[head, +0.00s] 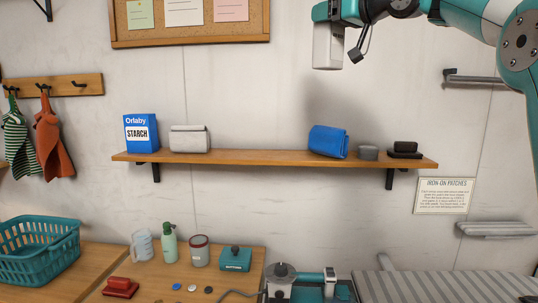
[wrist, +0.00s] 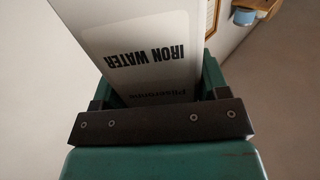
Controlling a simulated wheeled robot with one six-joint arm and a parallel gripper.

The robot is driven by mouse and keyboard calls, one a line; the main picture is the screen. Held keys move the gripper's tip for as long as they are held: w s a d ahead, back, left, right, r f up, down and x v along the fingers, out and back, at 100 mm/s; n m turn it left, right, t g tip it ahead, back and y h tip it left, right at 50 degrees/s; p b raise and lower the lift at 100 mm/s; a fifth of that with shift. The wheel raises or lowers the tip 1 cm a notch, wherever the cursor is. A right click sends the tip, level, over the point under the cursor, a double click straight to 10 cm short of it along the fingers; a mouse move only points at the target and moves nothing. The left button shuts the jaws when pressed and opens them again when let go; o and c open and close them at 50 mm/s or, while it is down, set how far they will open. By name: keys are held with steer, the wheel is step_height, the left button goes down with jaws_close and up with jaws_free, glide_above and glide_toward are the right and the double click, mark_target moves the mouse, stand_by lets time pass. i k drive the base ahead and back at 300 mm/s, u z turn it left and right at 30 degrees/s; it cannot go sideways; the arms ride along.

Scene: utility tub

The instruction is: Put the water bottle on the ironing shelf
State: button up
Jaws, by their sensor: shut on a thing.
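The water bottle (head: 328,48) is a pale, boxy container hanging upright under my gripper (head: 328,20) at the top of the head view. In the wrist view the bottle (wrist: 150,40) shows the words "IRON WATER" and sits between the jaws of my gripper (wrist: 158,88), which is shut on it. The ironing shelf (head: 265,158) is a long wooden board on the wall, well below the bottle in the picture. How far the bottle is from the wall is hard to tell.
Bare board lies between the two pouches. A wall bar (head: 475,79) is at right.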

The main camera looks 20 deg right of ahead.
mark_target(284, 156)
steer(key=i, duration=0.95)
